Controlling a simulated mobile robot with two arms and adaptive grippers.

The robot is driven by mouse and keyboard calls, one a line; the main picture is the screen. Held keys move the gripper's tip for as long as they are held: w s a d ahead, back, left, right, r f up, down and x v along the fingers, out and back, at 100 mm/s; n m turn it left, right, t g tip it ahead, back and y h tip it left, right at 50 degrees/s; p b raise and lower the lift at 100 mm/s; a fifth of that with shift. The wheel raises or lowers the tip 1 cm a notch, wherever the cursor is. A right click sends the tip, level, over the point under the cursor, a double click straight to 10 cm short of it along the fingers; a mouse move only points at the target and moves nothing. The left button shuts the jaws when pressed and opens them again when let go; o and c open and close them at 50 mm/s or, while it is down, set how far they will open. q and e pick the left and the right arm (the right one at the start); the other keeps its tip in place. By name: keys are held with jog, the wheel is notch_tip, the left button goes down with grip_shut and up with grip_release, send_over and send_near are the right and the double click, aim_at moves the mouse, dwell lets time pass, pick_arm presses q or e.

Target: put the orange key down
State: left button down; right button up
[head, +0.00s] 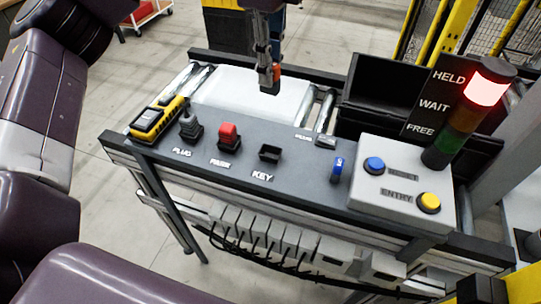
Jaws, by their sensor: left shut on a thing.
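My left gripper (267,78) points down at the top middle of the head view. It is shut on the orange key (277,71), of which a small orange part and a dark lower end show. The key is over the white plate (215,88) behind the panel; I cannot tell how high it is or whether it touches. The square black socket marked KEY (269,153) is empty, nearer to me on the dark panel (310,178). My right gripper is not in view.
On the panel stand a yellow-black device (157,121), a grey PLUG piece (190,127), a red PARK piece (228,134) and a blue piece (338,168). A grey box carries blue (374,166) and yellow (429,202) buttons. The signal tower (489,83) glows red at HELD.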

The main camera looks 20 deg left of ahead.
pick_arm(q)
jog(key=shift+r+n, duration=0.1)
jog(key=shift+n, duration=0.3)
notch_tip(320, 180, down, 16)
jog(key=shift+r+p, duration=0.15)
jog(key=shift+p, duration=0.55)
notch_tip(320, 180, down, 4)
jog(key=shift+r+p, duration=0.1)
jog(key=shift+p, duration=0.5)
jog(key=shift+f, duration=0.35)
jog(key=c, duration=1.8)
grip_release()
jog(key=shift+c, duration=0.2)
